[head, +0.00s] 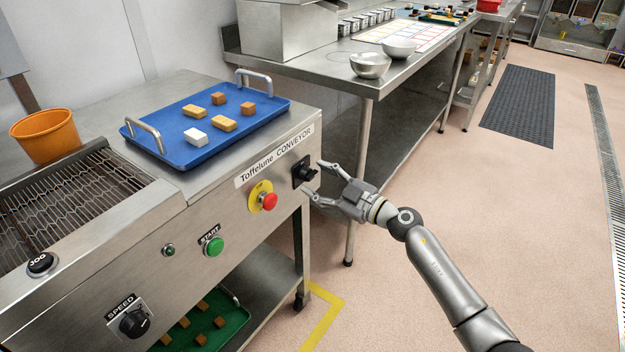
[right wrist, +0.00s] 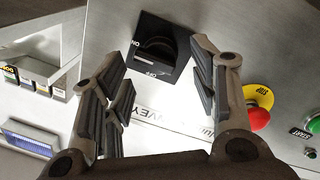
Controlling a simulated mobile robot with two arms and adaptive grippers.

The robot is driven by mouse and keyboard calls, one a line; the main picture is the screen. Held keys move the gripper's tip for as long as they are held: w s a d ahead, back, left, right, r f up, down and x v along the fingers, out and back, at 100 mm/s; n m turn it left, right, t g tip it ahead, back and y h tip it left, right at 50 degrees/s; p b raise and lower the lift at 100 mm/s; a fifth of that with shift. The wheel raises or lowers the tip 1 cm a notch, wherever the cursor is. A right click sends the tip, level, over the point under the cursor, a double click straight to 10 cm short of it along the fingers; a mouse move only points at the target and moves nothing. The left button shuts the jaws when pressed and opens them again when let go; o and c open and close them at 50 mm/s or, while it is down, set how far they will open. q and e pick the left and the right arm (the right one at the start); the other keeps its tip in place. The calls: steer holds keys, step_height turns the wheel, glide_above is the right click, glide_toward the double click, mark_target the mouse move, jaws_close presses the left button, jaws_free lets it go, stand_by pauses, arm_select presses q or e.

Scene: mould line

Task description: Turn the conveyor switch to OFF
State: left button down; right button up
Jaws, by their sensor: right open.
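The conveyor switch (head: 304,172) is a black rotary knob on a black square plate at the right end of the conveyor's steel front panel. It also shows in the right wrist view (right wrist: 157,50), with ON and OFF lettering on its plate; I cannot tell clearly which mark the knob points to. My right gripper (head: 312,176) is open and empty in front of the switch. In the right wrist view its fingers (right wrist: 163,72) stand on either side of the plate, apart from the knob as far as I can see. My left gripper is out of view.
Left of the switch are a red emergency stop (head: 268,201) on a yellow disc, a green START button (head: 214,246) and a SPEED knob (head: 134,322). A blue tray (head: 170,148) with several blocks lies on top. Open floor (head: 440,200) lies to the right.

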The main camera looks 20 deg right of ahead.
mark_target(309, 174)
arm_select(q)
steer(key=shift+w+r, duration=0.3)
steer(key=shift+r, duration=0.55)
arm_select(e)
steer(key=shift+x, duration=1.25)
steer(key=c, duration=0.9)
steer(key=shift+o, duration=0.2)
steer(key=shift+f, duration=0.1)
